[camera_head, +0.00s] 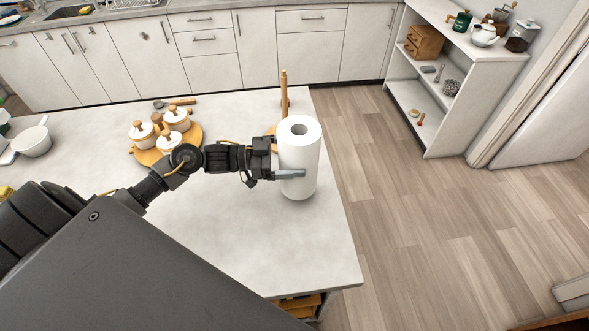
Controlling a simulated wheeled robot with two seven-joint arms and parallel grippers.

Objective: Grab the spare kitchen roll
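A white kitchen roll (298,155) is upright at the right part of the pale counter (240,225), near its right edge. My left gripper (292,172) reaches it from the left. One grey finger lies across the near side of the roll, low on its body. The other finger is hidden, so I cannot tell whether the gripper is clamped on the roll or only around it. I also cannot tell whether the roll's bottom touches the counter. My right gripper is not in view.
A wooden upright post (284,95) stands just behind the roll. A round wooden board (190,140) with white lidded pots is behind my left arm. A white bowl (33,142) is at far left. Wooden floor (430,210) is clear to the right; a white shelf (440,120) stands beyond.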

